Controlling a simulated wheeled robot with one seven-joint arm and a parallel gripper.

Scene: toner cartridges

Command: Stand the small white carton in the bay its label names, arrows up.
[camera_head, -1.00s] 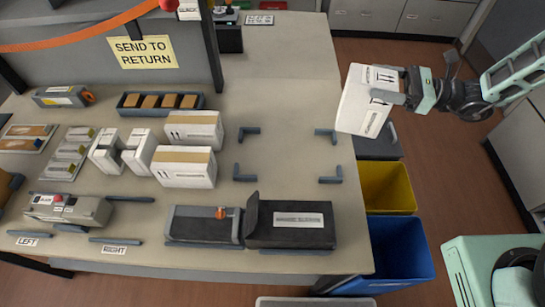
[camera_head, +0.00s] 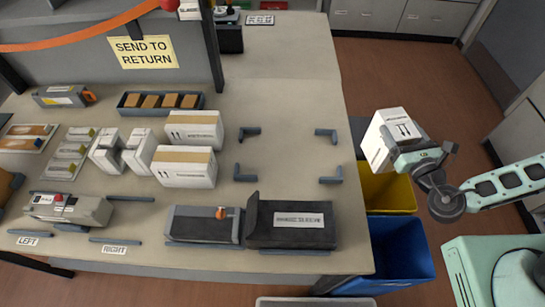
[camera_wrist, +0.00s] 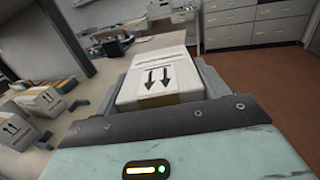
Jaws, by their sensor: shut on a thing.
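My gripper (camera_head: 396,158) is shut on a small white carton (camera_head: 384,138) and holds it in the air off the table's right edge, above the bins. The carton is tilted in the head view, with dark arrows on its right face. In the wrist view the carton (camera_wrist: 160,75) sits between the fingers, and its two black arrows point down the picture, towards my gripper. I cannot read its label. Four grey corner brackets, one of them at the near right (camera_head: 330,180), mark an empty square on the table. LEFT (camera_head: 27,241) and RIGHT (camera_head: 114,250) labels are at the table's front left.
Two larger white cartons (camera_head: 184,174) stand left of the brackets. A yellow bin (camera_head: 388,192) and a blue bin (camera_head: 402,255) stand beside the table.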

